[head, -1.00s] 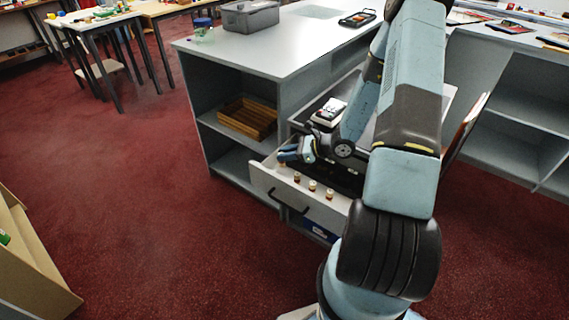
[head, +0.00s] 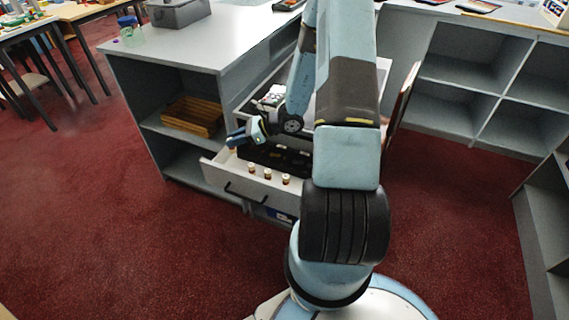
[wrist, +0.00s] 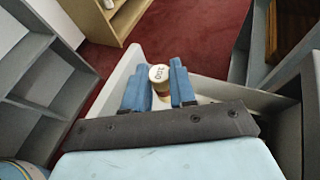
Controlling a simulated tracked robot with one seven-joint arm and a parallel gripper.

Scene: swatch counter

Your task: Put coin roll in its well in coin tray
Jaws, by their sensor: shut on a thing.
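My gripper (head: 236,141) is over the left end of an open white drawer (head: 225,178). In the wrist view its blue fingers (wrist: 159,88) stand on both sides of a coin roll (wrist: 160,74), shut on it. The roll has a pale, numbered top and a brownish band lower down. The black coin tray (head: 268,157) lies in the drawer behind the rolls, partly hidden by my arm. Three other small rolls (head: 267,174) stand upright in a row along the drawer front. I cannot tell whether the held roll touches the drawer floor.
The drawer is in a grey counter (head: 215,45) with a wooden crate (head: 193,116) on an open shelf to the left. A grey bin (head: 179,12) is on the counter top. Grey shelving (head: 470,80) stands at the right. The red floor (head: 90,200) at left is clear.

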